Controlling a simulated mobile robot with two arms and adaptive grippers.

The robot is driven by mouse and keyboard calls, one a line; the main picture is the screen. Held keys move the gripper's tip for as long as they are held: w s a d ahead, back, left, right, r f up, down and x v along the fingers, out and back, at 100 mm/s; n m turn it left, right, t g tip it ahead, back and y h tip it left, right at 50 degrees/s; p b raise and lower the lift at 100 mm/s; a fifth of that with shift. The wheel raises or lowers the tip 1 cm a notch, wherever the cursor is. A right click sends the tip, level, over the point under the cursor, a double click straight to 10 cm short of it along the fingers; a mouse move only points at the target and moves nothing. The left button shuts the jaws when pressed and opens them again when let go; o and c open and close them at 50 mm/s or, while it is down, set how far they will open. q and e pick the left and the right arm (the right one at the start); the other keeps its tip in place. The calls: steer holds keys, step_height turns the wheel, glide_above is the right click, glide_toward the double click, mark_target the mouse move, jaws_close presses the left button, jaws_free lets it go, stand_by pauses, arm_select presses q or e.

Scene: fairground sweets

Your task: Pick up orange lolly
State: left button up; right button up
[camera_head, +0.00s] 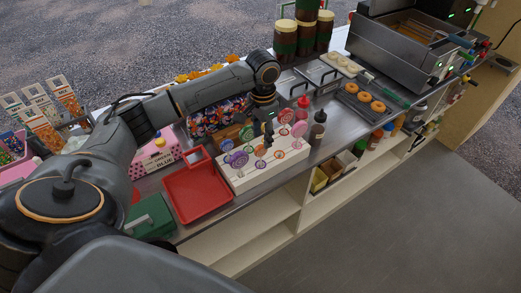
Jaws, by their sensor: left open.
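A white lolly stand (262,180) sits at the front edge of the counter and holds several round swirl lollies. A purple lolly (239,159) is at its left end and a pink lolly (287,115) is at the back right. Small orange rounds (279,154) show along the stand's front; I cannot tell whether one is the orange lolly or a mark on the stand. My left gripper (267,136) points down over the middle of the stand, open, among the lollies. It hides part of them, and I see nothing held in it. My right gripper is out of view.
A red tray (198,192) lies left of the stand, with a green box (151,221) beyond it. A dark sauce bottle (317,130) and a red bottle (301,108) stand close on the right. Doughnuts (362,97) lie on a rack farther right.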

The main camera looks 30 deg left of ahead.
mark_target(261, 146)
arm_select(q)
steer(key=shift+f, duration=0.3)
steer(key=f, duration=0.1)
steer(key=f+p, duration=0.1)
steer(key=f, duration=0.1)
steer(key=f+p, duration=0.1)
steer(key=shift+s+f, duration=0.4)
steer(key=shift+f, duration=0.25)
jaws_close()
